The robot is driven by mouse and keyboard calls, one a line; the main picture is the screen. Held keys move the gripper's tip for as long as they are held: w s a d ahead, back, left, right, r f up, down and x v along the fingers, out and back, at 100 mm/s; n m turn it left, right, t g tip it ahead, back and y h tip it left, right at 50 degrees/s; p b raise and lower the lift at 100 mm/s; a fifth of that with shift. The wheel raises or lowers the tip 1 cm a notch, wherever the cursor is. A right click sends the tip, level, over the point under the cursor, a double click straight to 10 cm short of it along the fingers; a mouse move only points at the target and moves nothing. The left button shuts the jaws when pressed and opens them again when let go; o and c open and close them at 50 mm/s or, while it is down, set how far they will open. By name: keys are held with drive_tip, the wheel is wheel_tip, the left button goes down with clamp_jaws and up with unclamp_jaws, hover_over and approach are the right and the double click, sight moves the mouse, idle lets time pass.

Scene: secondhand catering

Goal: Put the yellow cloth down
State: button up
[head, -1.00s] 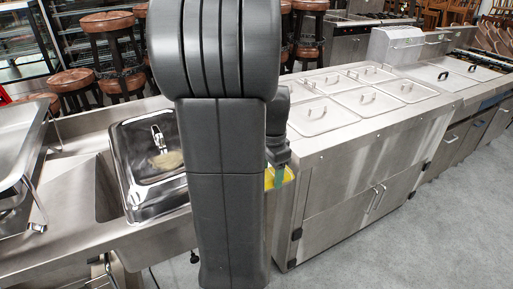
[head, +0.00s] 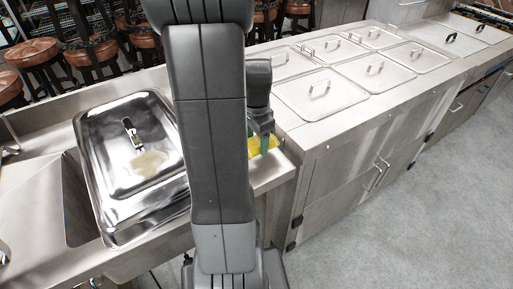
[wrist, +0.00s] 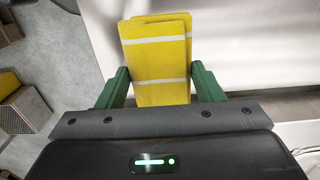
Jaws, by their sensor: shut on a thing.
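The yellow cloth (wrist: 158,62) is folded, with pale stripes, and sits between the green fingers of my gripper (wrist: 160,72) in the wrist view. My gripper is shut on it. In the head view, only a small part of the yellow cloth (head: 270,143) shows beside my green finger, by the right end of the steel sink counter (head: 272,175). My arm hides much of that area. I cannot tell whether the cloth touches the counter.
A steel lidded pan (head: 140,165) stands left of my arm, by the sink basin. A steel cabinet (head: 345,180) with several lidded wells is on the right. Brown stools (head: 85,55) stand behind. Grey floor (head: 430,210) is clear at the right.

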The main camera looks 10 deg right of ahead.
sight(257, 149)
drive_tip(key=shift+f, duration=2.05)
drive_tip(key=shift+f, duration=0.1)
drive_tip(key=shift+f, duration=0.15)
drive_tip(key=o, duration=0.9)
drive_tip(key=shift+o, duration=0.2)
wheel_tip(257, 149, up, 12)
drive_tip(key=shift+r, duration=0.25)
drive_tip(key=shift+f, duration=0.1)
